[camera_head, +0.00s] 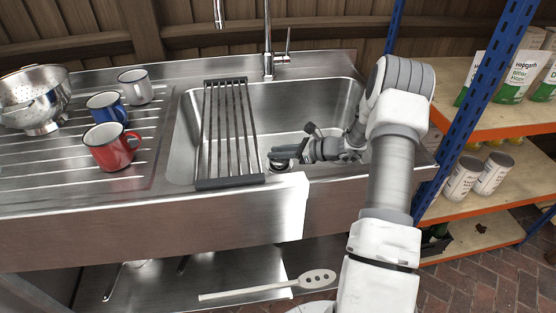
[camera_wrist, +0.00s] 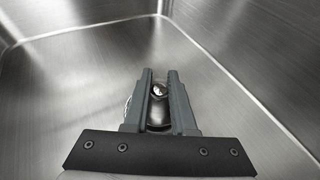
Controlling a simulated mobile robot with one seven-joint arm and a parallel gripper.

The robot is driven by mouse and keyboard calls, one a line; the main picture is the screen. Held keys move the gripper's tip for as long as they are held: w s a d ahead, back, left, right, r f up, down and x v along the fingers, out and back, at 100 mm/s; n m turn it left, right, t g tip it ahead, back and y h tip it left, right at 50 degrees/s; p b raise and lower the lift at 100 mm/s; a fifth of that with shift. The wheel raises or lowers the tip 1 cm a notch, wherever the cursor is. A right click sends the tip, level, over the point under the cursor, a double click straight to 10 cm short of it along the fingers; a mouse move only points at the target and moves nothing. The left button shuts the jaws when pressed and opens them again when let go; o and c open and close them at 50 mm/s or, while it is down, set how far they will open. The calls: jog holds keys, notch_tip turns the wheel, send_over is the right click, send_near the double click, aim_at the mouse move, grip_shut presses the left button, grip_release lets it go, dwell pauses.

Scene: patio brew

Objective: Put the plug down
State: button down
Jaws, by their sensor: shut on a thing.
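My gripper (camera_head: 285,153) is low inside the steel sink basin (camera_head: 325,100), near its front. The wrist view shows its two dark fingers (camera_wrist: 160,77) closed on a small shiny metal thing, which I take to be the plug (camera_wrist: 159,89). A darker rounded part shows behind it, between the fingers. In the head view a round metal piece (camera_head: 279,164) shows just below the fingertips; I cannot tell whether it is the plug or the drain. Whether the plug touches the basin floor is hidden.
A dark-barred drying rack (camera_head: 228,130) spans the basin just left of my gripper. A red mug (camera_head: 111,147), a blue mug (camera_head: 105,107), a white mug (camera_head: 137,86) and a colander (camera_head: 36,95) stand on the drainboard. The tap (camera_head: 268,45) rises behind. A slotted spoon (camera_head: 270,287) lies below.

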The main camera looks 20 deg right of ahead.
jog(key=shift+f, duration=1.1)
jog(key=shift+f+b, duration=0.25)
jog(key=shift+b, duration=0.1)
jog(key=c, duration=0.7)
grip_release()
jog(key=shift+c, duration=0.2)
jog(key=shift+r, duration=0.1)
jog(key=shift+r, duration=0.2)
jog(key=p+v, duration=0.2)
jog(key=v, duration=0.5)
jog(key=shift+s+d+r, duration=0.1)
jog(key=shift+s+d, duration=0.05)
jog(key=shift+d, duration=0.05)
